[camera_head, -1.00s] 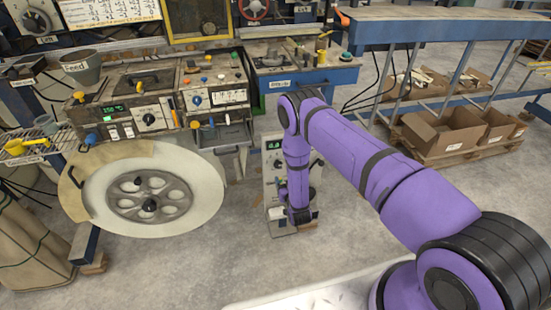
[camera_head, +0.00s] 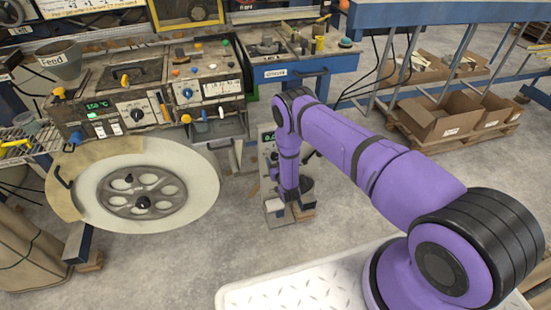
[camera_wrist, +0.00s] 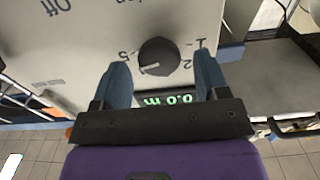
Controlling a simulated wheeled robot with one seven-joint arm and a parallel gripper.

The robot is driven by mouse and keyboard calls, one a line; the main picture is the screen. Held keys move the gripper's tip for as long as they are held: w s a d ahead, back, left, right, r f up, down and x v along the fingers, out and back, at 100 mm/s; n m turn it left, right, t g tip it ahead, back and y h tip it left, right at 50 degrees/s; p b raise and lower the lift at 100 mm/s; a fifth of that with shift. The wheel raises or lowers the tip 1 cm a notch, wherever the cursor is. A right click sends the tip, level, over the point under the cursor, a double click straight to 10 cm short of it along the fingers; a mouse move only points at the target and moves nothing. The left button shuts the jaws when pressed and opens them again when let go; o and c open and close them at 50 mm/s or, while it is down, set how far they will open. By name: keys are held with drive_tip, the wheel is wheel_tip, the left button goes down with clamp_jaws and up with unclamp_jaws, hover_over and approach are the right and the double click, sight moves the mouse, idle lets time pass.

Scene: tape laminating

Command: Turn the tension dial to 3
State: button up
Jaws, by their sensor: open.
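The tension dial (camera_wrist: 158,57) is a round black knob on a light grey panel (camera_wrist: 88,45), seen upside down in the wrist view. Its pale pointer mark lies toward the lower left in the picture, near the printed 5. A 2 and a 1 show at its right. My gripper (camera_wrist: 160,66) is open, with one blue-grey finger on each side of the dial in the picture. I cannot tell whether the fingers touch it. In the head view, my arm hides the dial, and part of the grey control box (camera_head: 268,142) shows behind it.
A green-lit display (camera_wrist: 168,99) sits on the panel, partly behind my gripper. In the head view, a large pale reel (camera_head: 85,203) and a worn control bench (camera_head: 160,125) stand at the left. Cardboard boxes (camera_head: 440,122) lie at the right. Open floor lies in front.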

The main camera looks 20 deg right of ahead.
drive_tip(key=shift+w, duration=0.8)
drive_tip(key=shift+c, duration=0.3)
drive_tip(key=c, duration=0.8)
